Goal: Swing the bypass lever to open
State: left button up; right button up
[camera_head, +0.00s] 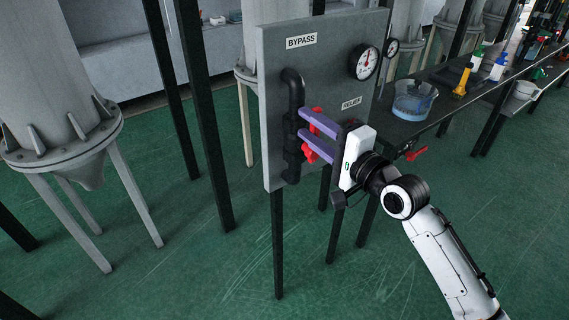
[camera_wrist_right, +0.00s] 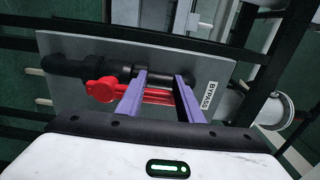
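The red bypass lever (camera_head: 316,110) is on the black pipe (camera_head: 292,105) of the grey panel marked BYPASS. In the head view it stands roughly upright, partly hidden by my fingers. My right gripper (camera_head: 302,124) is at the lever with its two purple fingers apart, one above the other. In the right wrist view, the red lever (camera_wrist_right: 158,95) runs from its round hub at the left across the gap between the fingers of my right gripper (camera_wrist_right: 163,76). I cannot tell whether the fingers touch it. My left gripper is not in view.
The panel (camera_head: 275,160) carries two gauges, one at its right edge (camera_head: 364,62), and a RELIEF label (camera_head: 351,103). A red handle (camera_head: 416,153) sticks out below the bench, right of my gripper. A clear tub of blue liquid (camera_head: 413,100) stands on the dark bench.

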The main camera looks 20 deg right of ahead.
jog(key=shift+d+f, duration=0.25)
jog(key=shift+f, duration=0.15)
jog(key=shift+s+d+f, duration=0.1)
jog(key=shift+s+d, duration=0.1)
jog(key=shift+s, duration=0.3)
jog(key=shift+v, duration=2.9)
jog(key=shift+a, duration=0.15)
jog(key=s+a+f+n+g+h, duration=0.15)
jog(key=s+f+n, duration=0.25)
jog(key=f, duration=0.7)
jog(key=s+a+f+n+g+h, duration=0.1)
jog(key=s+f+n+g, duration=0.3)
jog(key=f, duration=0.6)
jog(key=s+a+f+n+g+h, duration=0.1)
jog(key=s+a+f+n+g, duration=0.2)
jog(key=s+f+n, duration=0.4)
jog(key=s+f, duration=0.8)
jog(key=s, duration=0.1)
jog(key=shift+s+a+f+n, duration=0.3)
jog(key=shift+s+a+n, duration=0.05)
jog(key=shift+n, duration=0.05)
